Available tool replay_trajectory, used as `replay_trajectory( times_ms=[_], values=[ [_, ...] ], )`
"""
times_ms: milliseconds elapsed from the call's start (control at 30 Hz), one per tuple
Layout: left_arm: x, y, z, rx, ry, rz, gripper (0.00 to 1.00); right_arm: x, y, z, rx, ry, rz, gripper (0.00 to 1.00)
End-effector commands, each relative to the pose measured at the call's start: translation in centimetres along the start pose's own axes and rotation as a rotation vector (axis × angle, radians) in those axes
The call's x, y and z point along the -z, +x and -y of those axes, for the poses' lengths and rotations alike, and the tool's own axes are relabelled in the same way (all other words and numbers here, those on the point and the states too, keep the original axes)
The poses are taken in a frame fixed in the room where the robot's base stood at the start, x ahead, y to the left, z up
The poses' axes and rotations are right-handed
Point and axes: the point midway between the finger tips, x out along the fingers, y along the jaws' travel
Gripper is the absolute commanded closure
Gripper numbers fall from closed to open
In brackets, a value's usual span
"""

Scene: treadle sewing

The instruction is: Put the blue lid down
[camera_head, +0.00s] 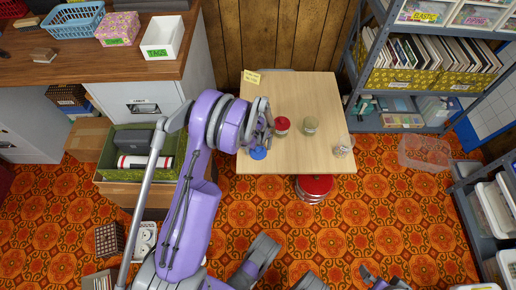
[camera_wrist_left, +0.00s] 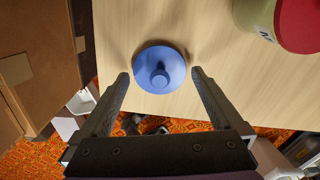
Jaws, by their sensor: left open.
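The blue lid (camera_head: 258,153) is at the front left of the light wooden table (camera_head: 320,100). In the left wrist view the blue lid (camera_wrist_left: 160,68) appears to lie flat on the tabletop, knob up, near the edge. My left gripper (camera_wrist_left: 160,76) is open, with one finger on each side of the lid and visible gaps between. In the head view my left gripper (camera_head: 262,138) partly covers the area beside the lid. My right gripper (camera_head: 382,279) shows only in part at the bottom right, away from the table; its jaw state is unclear.
A jar with a red lid (camera_head: 282,125) stands right of my left gripper. A jar with a greenish lid (camera_head: 310,124) and a clear glass jar (camera_head: 344,147) stand farther right. A yellow note (camera_head: 251,77) is at the back left corner. A red stool (camera_head: 314,186) is at the front edge.

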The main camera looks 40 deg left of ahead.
Motion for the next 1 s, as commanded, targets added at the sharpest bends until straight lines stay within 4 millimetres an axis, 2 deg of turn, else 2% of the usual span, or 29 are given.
replay_trajectory(
  times_ms=[200, 400, 667, 767, 833, 1000],
  values=[
    [0.0, -4.8, -0.1, 0.0, 0.0, 0.0, 0.0, 0.4, -1.5, 0.0, 0.0, 0.0, -0.005, 0.0],
    [0.0, -8.8, -0.1, 0.0, 0.0, 0.0, 0.0, 0.7, -2.7, 0.0, 0.0, 0.0, -0.009, 0.0],
    [0.2, -11.5, 0.0, 0.001, -0.011, 0.001, 0.0, 0.9, -3.2, 0.0, 0.0, 0.0, -0.011, 0.0],
    [1.1, -12.9, 0.3, 0.009, -0.08, 0.011, 0.0, 0.9, -3.2, 0.0, 0.0, 0.0, -0.011, 0.0],
    [2.4, -14.5, 0.7, 0.02, -0.176, 0.023, 0.0, 0.9, -3.2, 0.0, 0.0, 0.0, -0.011, 0.0],
    [7.1, -19.5, 1.2, 0.075, -0.519, 0.056, 0.0, 0.9, -3.2, 0.0, 0.0, 0.0, -0.011, 0.0]
  ],
)
